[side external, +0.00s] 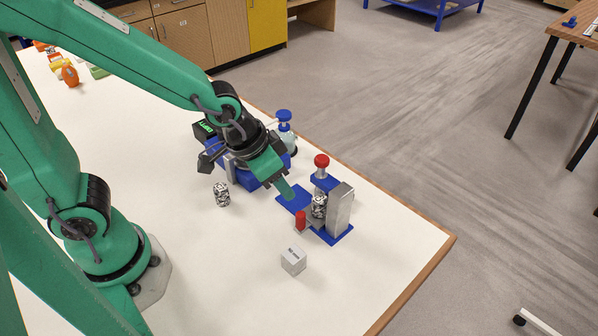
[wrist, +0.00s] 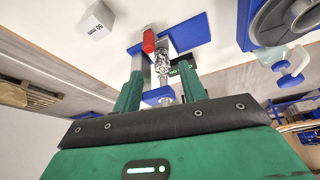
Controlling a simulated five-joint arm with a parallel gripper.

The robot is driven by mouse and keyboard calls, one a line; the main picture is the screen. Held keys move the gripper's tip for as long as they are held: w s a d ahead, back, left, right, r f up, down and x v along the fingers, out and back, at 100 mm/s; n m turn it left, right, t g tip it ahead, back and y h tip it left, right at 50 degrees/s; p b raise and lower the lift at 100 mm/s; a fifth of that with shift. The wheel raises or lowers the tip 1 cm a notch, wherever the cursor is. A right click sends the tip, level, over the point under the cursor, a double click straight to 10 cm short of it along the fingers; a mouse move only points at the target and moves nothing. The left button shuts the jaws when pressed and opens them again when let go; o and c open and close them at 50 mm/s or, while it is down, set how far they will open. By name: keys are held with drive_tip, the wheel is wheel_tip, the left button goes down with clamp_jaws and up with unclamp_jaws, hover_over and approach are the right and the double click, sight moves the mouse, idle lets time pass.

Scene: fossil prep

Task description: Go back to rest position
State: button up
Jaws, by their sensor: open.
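My gripper (side external: 284,188) is in the side external view, tilted down toward a small blue-based fixture (side external: 341,236). Its two green fingers are apart and nothing is held between them; they also show in the wrist view (wrist: 160,78). The fixture has a grey upright block (side external: 341,207), a red knob (side external: 321,160) and a short red cylinder (side external: 300,220). A black-and-white patterned cylinder (side external: 319,206) stands in the fixture, apart from the fingers as far as I can tell. It also shows beyond the fingers in the wrist view (wrist: 161,62).
A second patterned cylinder (side external: 222,194) stands on the white table (side external: 210,265). A pale cube (side external: 293,260) lies near the fixture. A blue-based device (side external: 232,165) and a blue-capped bottle (side external: 285,130) stand behind my gripper. Orange and green items (side external: 70,75) are at far left.

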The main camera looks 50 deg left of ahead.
drive_tip(key=s+a+r+n+t+y, duration=0.1)
drive_tip(key=s+a+r+n, duration=0.2)
drive_tip(key=s+a+r, duration=0.5)
drive_tip(key=a+r, duration=0.3)
drive_tip(key=r, duration=0.1)
drive_tip(key=shift+s+a+y, duration=0.15)
drive_tip(key=shift+a+y, duration=0.05)
drive_tip(key=shift+y, duration=0.1)
